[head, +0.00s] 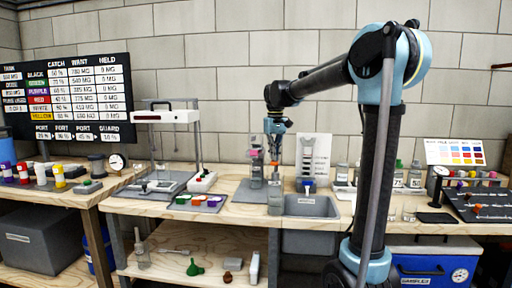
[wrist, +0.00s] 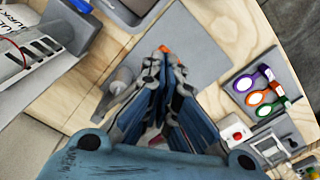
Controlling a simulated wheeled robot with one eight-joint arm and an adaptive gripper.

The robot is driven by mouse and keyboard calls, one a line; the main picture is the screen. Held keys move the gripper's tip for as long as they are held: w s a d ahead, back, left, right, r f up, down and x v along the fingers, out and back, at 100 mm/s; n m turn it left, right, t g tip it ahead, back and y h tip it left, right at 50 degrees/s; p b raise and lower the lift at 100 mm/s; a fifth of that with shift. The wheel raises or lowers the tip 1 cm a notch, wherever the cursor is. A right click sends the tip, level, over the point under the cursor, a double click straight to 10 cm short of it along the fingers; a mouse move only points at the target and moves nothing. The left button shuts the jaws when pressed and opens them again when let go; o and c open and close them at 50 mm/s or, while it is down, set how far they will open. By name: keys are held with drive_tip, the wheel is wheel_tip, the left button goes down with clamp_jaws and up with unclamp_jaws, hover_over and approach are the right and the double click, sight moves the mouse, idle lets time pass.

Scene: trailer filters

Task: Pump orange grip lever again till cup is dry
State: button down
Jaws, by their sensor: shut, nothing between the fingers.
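My gripper (head: 275,151) points down over the grey plate (head: 243,194) near the middle of the bench. Its fingers are shut and empty. In the wrist view the fingertips (wrist: 164,65) come together just short of a small orange tip (wrist: 164,48), which looks like the end of the grip lever. I cannot tell whether they touch it. The rest of the lever is hidden by the fingers. A clear upright vessel with pink in it (head: 256,153) stands left of my gripper in the head view. Which vessel is the cup, and its liquid level, I cannot tell.
A tray with purple, green and orange rings (wrist: 262,90) lies beside the plate. Bottles (head: 398,178) and a printed sheet (head: 314,155) stand to the right.

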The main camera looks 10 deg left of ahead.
drive_tip(key=shift+f, duration=2.8)
drive_tip(key=shift+r, duration=3.35)
drive_tip(key=shift+r, duration=2.55)
drive_tip(key=s+d+f+m, duration=0.2)
drive_tip(key=s+d+f, duration=0.3)
drive_tip(key=s+d, duration=0.4)
drive_tip(key=s+d+f+m+t, duration=0.1)
drive_tip(key=s+d+f, duration=0.5)
drive_tip(key=s+f, duration=0.5)
drive_tip(key=s+d+f+m+t, duration=0.1)
drive_tip(key=s+d+f+m, duration=0.1)
drive_tip(key=s+d+f, duration=0.4)
drive_tip(key=s+f, duration=0.5)
drive_tip(key=f, duration=0.3)
drive_tip(key=shift+s+d, duration=0.25)
drive_tip(key=shift+s, duration=0.15)
